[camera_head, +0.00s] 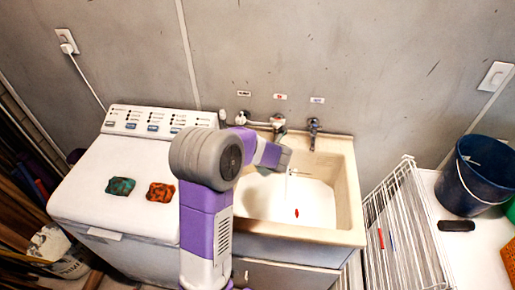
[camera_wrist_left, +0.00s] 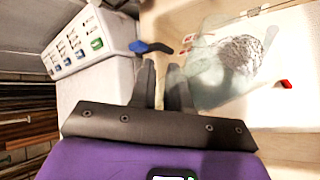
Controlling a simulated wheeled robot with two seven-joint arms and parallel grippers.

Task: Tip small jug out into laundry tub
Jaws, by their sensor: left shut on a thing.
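The laundry tub (camera_head: 346,195) is a cream basin with a white inside, right of the washing machine. My left gripper (camera_head: 276,157) reaches over its left part, below the taps. In the left wrist view the gripper's two dark fingers (camera_wrist_left: 163,88) are close together beside a see-through greenish jug (camera_wrist_left: 212,82). The gripper is shut on the jug, though the exact grip is hard to see. The jug is over the tub and looks tilted, with a greyish rippled patch showing through it. In the head view the jug is hard to make out. My right gripper is not in view.
Taps (camera_head: 279,123) stand along the tub's back edge. A small red thing (camera_head: 297,213) is inside the tub. The washing machine (camera_head: 92,190) carries a green cloth (camera_head: 120,186) and an orange cloth (camera_head: 160,192). A white wire rack (camera_head: 405,235) and blue bucket (camera_head: 475,178) are right.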

